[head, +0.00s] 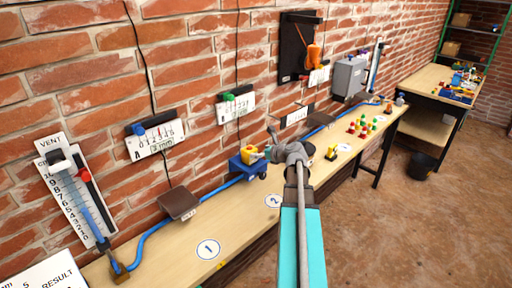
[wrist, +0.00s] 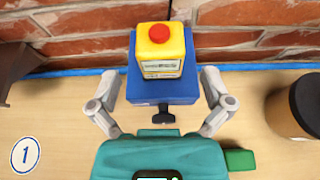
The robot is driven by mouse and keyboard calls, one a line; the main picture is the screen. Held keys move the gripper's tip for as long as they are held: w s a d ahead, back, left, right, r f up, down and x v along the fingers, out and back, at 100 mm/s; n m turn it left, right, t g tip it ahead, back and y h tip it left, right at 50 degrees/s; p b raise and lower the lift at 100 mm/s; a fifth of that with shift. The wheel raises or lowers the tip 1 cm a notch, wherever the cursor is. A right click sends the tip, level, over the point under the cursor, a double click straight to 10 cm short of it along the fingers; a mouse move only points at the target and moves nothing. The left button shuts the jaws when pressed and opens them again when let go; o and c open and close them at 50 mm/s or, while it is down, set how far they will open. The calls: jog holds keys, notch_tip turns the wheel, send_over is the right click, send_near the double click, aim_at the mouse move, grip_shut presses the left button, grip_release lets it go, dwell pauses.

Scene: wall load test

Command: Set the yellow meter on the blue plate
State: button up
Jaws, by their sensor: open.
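The yellow meter (wrist: 161,52), with a red button on top and a pale label on its front, appears to stand upright on the blue plate (wrist: 160,88), a blue block with a black knob at its front. In the head view the meter (head: 250,154) shows over the blue plate (head: 238,168) by the wall, partly beside my gripper (head: 270,143). My gripper (wrist: 161,92) is open; in the wrist view its fingers are spread to the left and right of the blue plate. No contact with the meter shows.
A blue hose (head: 213,190) runs along the bench (head: 232,215) at the wall. A dark cylinder (wrist: 298,108) stands at right in the wrist view. A brown pad (head: 178,203) lies left of the plate. Several coloured pieces (head: 362,126) stand farther right. The bench around marker 1 (head: 208,249) is clear.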

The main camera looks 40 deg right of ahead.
jog(key=shift+p+v, duration=0.75)
jog(key=shift+v, duration=1.9)
jog(key=shift+a, duration=0.1)
jog(key=w+a+f+n+g+y, duration=0.1)
jog(key=a+f+n+g+y, duration=0.2)
jog(key=a+n, duration=0.7)
jog(key=w+a+f+n+g, duration=0.2)
jog(key=a+f+n+g, duration=0.35)
jog(key=a, duration=0.85)
jog(key=s+a+f+n+g+h, duration=0.1)
jog(key=s+a+n, duration=0.3)
jog(key=a+n, duration=0.5)
jog(key=s+a+f+n+g+h, duration=0.2)
jog(key=s+a+n+g+h, duration=0.1)
jog(key=a+n, duration=0.6)
jog(key=shift+s+a+n+g, duration=0.3)
jog(key=shift+s+n+g, duration=0.15)
jog(key=shift+s+n, duration=0.45)
